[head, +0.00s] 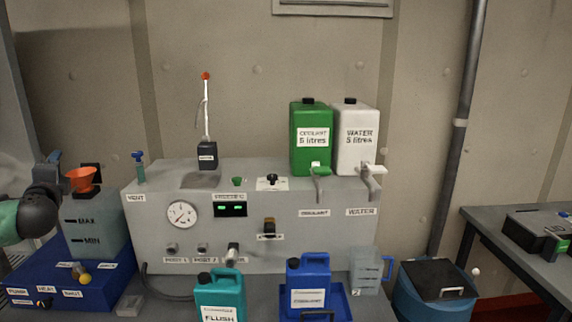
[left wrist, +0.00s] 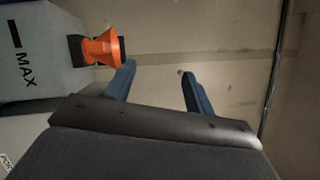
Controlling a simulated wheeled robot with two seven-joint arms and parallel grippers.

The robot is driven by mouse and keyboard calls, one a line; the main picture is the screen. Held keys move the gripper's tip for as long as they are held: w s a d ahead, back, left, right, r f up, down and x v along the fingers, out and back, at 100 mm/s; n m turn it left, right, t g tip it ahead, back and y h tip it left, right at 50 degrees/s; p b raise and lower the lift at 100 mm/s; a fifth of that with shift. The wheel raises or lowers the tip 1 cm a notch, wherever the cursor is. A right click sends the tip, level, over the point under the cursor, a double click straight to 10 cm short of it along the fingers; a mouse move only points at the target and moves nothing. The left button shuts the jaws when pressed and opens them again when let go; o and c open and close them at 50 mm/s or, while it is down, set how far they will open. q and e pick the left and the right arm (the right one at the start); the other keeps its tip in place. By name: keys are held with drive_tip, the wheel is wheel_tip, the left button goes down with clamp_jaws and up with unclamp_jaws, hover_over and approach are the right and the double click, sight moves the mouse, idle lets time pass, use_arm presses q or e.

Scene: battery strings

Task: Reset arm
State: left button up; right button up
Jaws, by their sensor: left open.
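My left arm comes in at the left edge of the head view, and its gripper (head: 52,158) is partly hidden beside the grey tank (head: 97,232) marked MAX and MIN. In the left wrist view the gripper's two blue fingers (left wrist: 157,72) stand apart with nothing between them. An orange funnel (head: 82,178) sits on top of the tank; it also shows in the left wrist view (left wrist: 101,46), close to the left finger. Whether finger and funnel touch I cannot tell. My right gripper is not in view.
A grey console (head: 300,240) with a gauge (head: 182,215) fills the middle. Green coolant (head: 310,155) and white water (head: 355,155) containers stand on it. Teal (head: 220,290) and blue (head: 307,275) jugs stand in front. A blue bin (head: 435,295) and side table (head: 490,222) are right.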

use_arm(q)
drive_tip(key=s+d+f+n+g+b, duration=0.1)
drive_tip(key=s+d+f+n+g, duration=0.4)
drive_tip(key=f, duration=0.9)
drive_tip(key=s+d+f+n+g+h+b, duration=0.15)
drive_tip(key=s+f, duration=0.55)
drive_tip(key=f, duration=0.7)
drive_tip(key=s+d+f+n+g, duration=0.25)
drive_tip(key=s+f+g, duration=0.35)
drive_tip(key=f, duration=0.8)
drive_tip(key=s+d+f+n+g+h+b, duration=0.1)
drive_tip(key=s+d+f+h+b, duration=0.1)
drive_tip(key=s+d+f, duration=0.5)
drive_tip(key=s+d+f+n+g+h+b, duration=0.1)
drive_tip(key=s+d+f+h, duration=0.3)
drive_tip(key=d, duration=1.5)
drive_tip(key=s+d+f+n+g+h+b, duration=0.1)
drive_tip(key=s+d+f+h+b, duration=0.2)
drive_tip(key=s+d+f, duration=0.8)
drive_tip(key=shift+d+f+n, duration=0.4)
drive_tip(key=shift+d, duration=0.5)
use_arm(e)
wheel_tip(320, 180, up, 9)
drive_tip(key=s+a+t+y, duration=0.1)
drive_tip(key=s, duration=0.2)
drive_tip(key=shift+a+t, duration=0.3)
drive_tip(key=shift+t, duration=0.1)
use_arm(q)
drive_tip(key=shift+h, duration=0.25)
